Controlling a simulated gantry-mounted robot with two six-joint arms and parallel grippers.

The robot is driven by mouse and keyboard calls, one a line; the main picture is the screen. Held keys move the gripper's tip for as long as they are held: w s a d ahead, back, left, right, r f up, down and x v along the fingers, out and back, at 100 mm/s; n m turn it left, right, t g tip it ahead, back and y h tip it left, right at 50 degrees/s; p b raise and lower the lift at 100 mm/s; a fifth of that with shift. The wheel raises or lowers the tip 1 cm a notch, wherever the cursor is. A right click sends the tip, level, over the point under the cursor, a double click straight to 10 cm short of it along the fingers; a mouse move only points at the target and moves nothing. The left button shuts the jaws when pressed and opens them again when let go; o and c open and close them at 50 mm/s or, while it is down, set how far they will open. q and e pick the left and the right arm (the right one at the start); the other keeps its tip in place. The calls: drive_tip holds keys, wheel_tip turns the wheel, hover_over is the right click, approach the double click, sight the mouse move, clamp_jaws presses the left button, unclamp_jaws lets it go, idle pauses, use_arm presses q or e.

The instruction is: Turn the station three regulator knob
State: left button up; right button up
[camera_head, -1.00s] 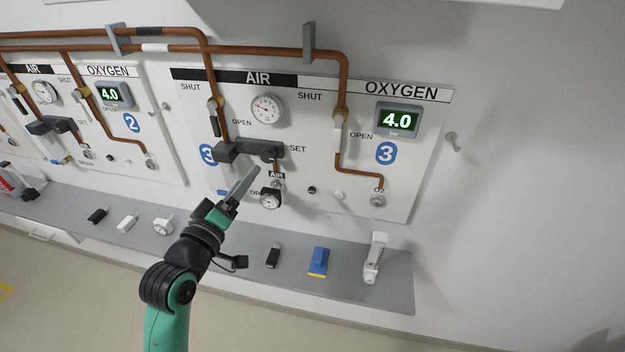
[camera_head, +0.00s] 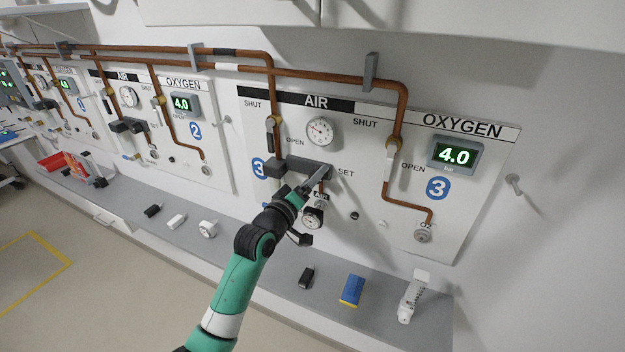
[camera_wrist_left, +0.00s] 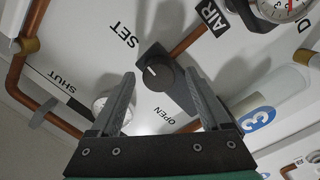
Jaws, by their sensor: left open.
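The station three regulator is a dark block (camera_head: 290,166) on the air pipe, left of the word SET. Its round dark knob (camera_wrist_left: 154,74) with a pale pointer line shows in the left wrist view; in the head view my gripper largely covers it. My left gripper (camera_head: 322,176) is open in front of the regulator's right end. In the left wrist view its two fingers (camera_wrist_left: 159,80) stand to either side of the knob with space between; I cannot tell how far their tips are from it. My right gripper is not in view.
An air dial gauge (camera_head: 320,131) sits above and a second gauge (camera_head: 312,217) hangs just below the gripper. Copper pipes (camera_head: 400,105) run over the panel. The grey shelf (camera_head: 260,262) below carries a black block (camera_head: 306,278), a blue-yellow block (camera_head: 352,291) and a white flowmeter (camera_head: 413,297).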

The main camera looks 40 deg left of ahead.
use_arm(q)
drive_tip(key=shift+w, duration=0.1)
clamp_jaws()
idle(0.4)
drive_tip(key=shift+m, duration=0.4)
drive_tip(key=shift+d+r+m+g, duration=0.1)
drive_tip(key=shift+m+g, duration=0.1)
drive_tip(key=shift+m, duration=2.8)
drive_tip(key=shift+d+r+m+g, duration=0.1)
drive_tip(key=shift+m+g, duration=0.1)
drive_tip(key=shift+m, duration=2.8)
drive_tip(key=shift+a, duration=0.1)
